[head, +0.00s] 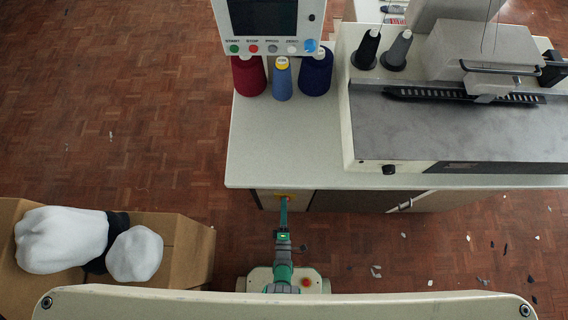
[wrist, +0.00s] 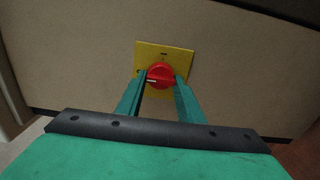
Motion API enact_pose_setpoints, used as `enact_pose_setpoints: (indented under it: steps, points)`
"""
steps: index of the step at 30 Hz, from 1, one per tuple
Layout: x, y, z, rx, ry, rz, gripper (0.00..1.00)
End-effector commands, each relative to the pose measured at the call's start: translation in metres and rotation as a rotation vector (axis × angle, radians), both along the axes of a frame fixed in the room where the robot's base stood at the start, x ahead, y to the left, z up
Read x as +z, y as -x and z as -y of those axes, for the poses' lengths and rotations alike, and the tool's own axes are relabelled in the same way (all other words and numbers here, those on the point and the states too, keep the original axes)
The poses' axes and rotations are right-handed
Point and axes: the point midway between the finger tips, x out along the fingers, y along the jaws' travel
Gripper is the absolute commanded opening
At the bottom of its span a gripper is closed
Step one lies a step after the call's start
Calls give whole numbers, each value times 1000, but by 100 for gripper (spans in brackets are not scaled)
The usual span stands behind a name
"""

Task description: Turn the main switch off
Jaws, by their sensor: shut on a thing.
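The main switch is a round red knob (wrist: 161,75) on a square yellow plate (wrist: 178,58), fixed to the beige front panel of the station. In the wrist view the knob's pale pointer line lies roughly level, toward the left. My gripper (wrist: 161,82) is shut on the red knob, with one green finger on each side of it. In the head view my gripper (head: 284,200) reaches the panel under the table edge.
The worktop (head: 285,150) overhangs the panel just above my gripper. On it stand thread cones (head: 282,80), a control box (head: 270,40) with buttons, and the sewing machine (head: 450,130). A cardboard box (head: 190,250) with white bundles (head: 62,240) is at left. Scraps litter the floor at right.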

Motion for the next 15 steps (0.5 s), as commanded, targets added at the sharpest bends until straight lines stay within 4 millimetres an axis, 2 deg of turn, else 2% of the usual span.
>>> enact_pose_setpoints:
  steps: [3,4,6,15]
  points:
    - [-1,1,1,-3,0,-3,11]
    - [-1,1,1,-3,0,-3,36]
    - [-1,1,1,-3,0,-2,51]
    - [0,1,0,-1,-1,-1,51]
